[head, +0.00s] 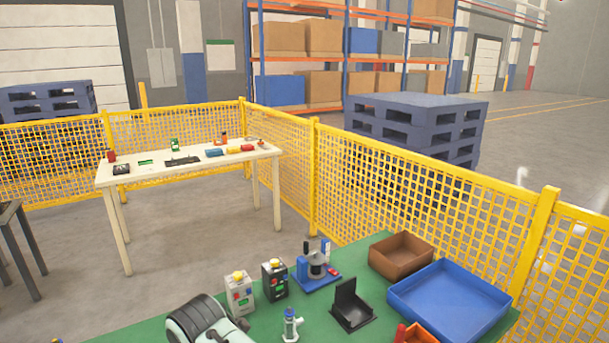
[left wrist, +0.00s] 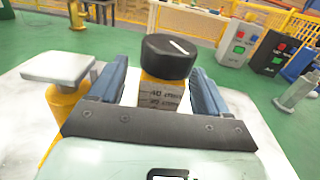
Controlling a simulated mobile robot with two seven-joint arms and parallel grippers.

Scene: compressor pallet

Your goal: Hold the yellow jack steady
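In the left wrist view, a yellow body with a scale label (left wrist: 160,95) and a black round knob (left wrist: 168,56) with a white mark stands between the fingers of my left gripper (left wrist: 158,88). The gripper is open, with narrow gaps showing on both sides of the yellow body. At its left, a yellow column (left wrist: 64,108) carries a pale square plate (left wrist: 60,66). I cannot tell whether these yellow parts form one jack. The lower parts are hidden by my gripper. My right gripper is in neither view.
On the green table (head: 140,331) stand a white button box (head: 239,292), a black button box (head: 275,280), a blue-based device (head: 316,270), a small grey cylinder (head: 290,325) and a black holder (head: 351,305). A brown bin (head: 401,255) and blue tray (head: 450,299) are at right. Yellow fencing stands behind.

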